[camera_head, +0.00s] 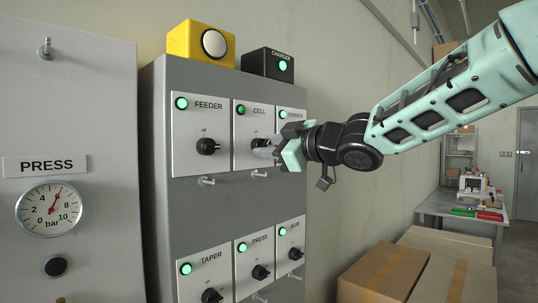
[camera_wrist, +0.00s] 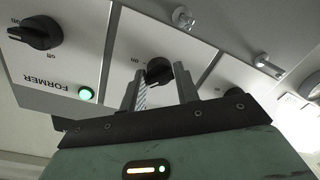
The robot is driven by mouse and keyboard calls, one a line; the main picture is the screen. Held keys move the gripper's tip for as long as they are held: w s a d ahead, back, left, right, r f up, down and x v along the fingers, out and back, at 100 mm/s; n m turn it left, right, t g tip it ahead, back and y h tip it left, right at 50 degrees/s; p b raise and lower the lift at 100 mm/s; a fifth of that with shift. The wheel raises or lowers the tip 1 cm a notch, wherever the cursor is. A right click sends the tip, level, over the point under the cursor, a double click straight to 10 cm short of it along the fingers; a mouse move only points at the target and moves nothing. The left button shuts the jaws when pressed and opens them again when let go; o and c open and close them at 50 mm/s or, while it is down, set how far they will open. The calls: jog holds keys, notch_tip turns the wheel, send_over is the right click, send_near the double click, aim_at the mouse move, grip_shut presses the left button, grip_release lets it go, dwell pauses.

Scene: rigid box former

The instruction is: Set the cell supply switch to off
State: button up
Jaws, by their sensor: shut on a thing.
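The cell supply switch is a black rotary knob on the white plate labelled CELL (camera_head: 244,133), in the middle of the upper row on the grey cabinet. In the head view my gripper (camera_head: 266,150) covers the knob. In the wrist view, upside down, the cell knob (camera_wrist: 158,72) sits between the two fingers of my gripper (camera_wrist: 160,85), which is shut on it. Its pointer direction cannot be told clearly. The CELL lamp (camera_head: 241,110) looks darker green than its neighbours.
The FEEDER knob (camera_head: 207,147) is to the left, with its lamp (camera_head: 182,103) lit. The FORMER plate (camera_wrist: 62,75) is close on the other side. Metal pegs (camera_head: 207,181) stick out below the plates. The PRESS panel (camera_head: 70,220) stands at far left; cardboard boxes (camera_head: 385,268) stand at lower right.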

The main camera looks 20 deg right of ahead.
jog(key=shift+d+r+n+h+b, duration=0.15)
jog(key=shift+n+b, duration=0.85)
jog(key=shift+n, duration=1)
jog(key=shift+a+r+n+h+b, duration=0.15)
jog(key=shift+n+b, duration=0.85)
jog(key=shift+n, duration=1)
jog(key=o, duration=0.9)
jog(key=shift+f, duration=0.1)
jog(key=shift+o, duration=0.2)
